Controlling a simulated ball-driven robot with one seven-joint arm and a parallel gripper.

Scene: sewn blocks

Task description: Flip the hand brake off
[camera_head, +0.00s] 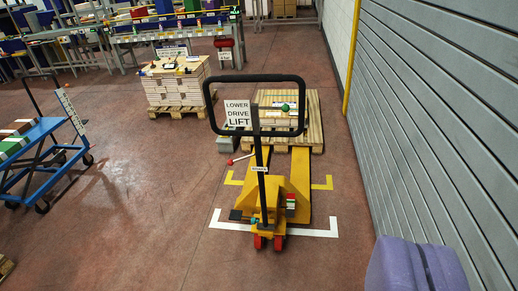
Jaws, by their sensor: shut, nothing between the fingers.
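A yellow pallet truck (298,186) stands in the middle, its forks reaching under a wooden pallet. Its black loop handle (254,78) rises toward me. A lever with a red knob (230,162) sticks out to the left of the handle column. A small white label (259,169) sits on the column; its word looks like "BRAKE" but is barely legible. I cannot tell for certain which lever is the hand brake. A purple ridged shape at the bottom right appears to be my gripper (415,265), its parts together, well apart from the truck.
A white sign (238,113) reads "LOWER DRIVE LIFT"; a green ball (285,107) shows inside the loop. A grey slatted wall (440,120) bounds the right. A blue cart (45,150) stands left, a loaded pallet (178,82) behind. Floor between cart and truck is clear.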

